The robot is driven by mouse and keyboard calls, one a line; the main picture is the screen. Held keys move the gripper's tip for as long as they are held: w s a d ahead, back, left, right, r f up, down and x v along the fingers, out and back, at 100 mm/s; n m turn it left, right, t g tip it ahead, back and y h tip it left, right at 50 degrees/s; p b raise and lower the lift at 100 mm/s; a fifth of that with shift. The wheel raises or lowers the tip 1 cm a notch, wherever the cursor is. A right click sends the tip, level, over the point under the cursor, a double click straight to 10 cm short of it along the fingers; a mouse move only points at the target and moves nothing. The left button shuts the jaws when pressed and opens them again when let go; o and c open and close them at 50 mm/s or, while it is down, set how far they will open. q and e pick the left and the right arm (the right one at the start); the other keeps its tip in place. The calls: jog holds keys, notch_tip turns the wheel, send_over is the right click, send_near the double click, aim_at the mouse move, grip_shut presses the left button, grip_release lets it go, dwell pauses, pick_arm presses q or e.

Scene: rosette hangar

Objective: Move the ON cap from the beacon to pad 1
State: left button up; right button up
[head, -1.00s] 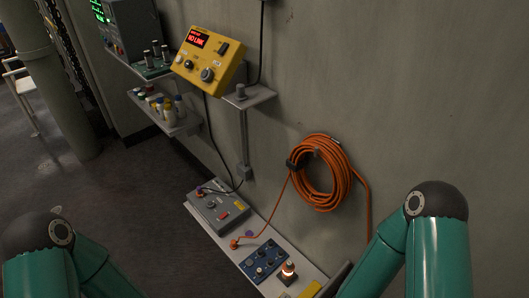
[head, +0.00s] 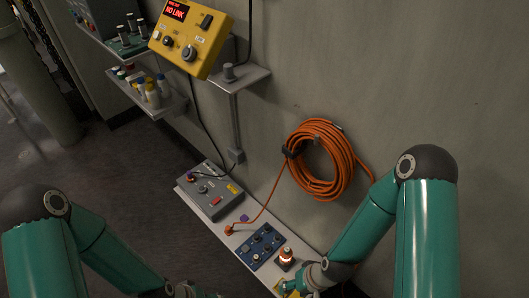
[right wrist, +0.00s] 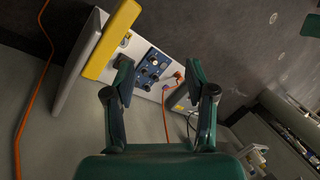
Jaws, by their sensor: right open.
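A small beacon (head: 286,259) with an orange and white body stands near the front end of the wall shelf. I cannot make out an ON label or a separate cap on it. A blue panel (head: 259,246) with several dark round pieces lies beside it; it also shows in the right wrist view (right wrist: 153,69). No pad number is readable. My right gripper (head: 290,287) is low beside the beacon, apart from it as far as I can see. In the right wrist view its fingers (right wrist: 158,68) are spread and empty. My left gripper (head: 188,290) is cut off by the bottom edge.
A yellow slab (right wrist: 112,40) stands close to my right gripper. A grey box (head: 208,190) and an orange cable plug (head: 229,231) sit farther along the shelf. The orange cable coil (head: 320,160) hangs on the wall. A yellow NO LINK box (head: 190,37) is above.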

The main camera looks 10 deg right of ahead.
jog(key=w+f+n+b, duration=0.3)
jog(key=w+f+b, duration=0.3)
jog(key=f+b, duration=0.25)
jog(key=w+f+n+b, duration=0.2)
jog(key=w+f+b, duration=0.5)
jog(key=f, duration=0.2)
jog(key=n+h+b, duration=0.4)
jog(key=b, duration=0.8)
send_over(287, 249)
jog(key=shift+g, duration=0.3)
jog(key=f, duration=0.8)
jog(key=shift+s+a+f, duration=0.15)
jog(key=shift+a+f, duration=0.05)
jog(key=shift+w+d, duration=0.15)
jog(key=shift+w, duration=0.05)
jog(key=shift+r, duration=0.15)
notch_tip(287, 249, down, 8)
jog(key=b, duration=0.5)
jog(key=shift+b, duration=0.3)
jog(key=shift+f+b, duration=0.45)
jog(key=shift+f, duration=0.1)
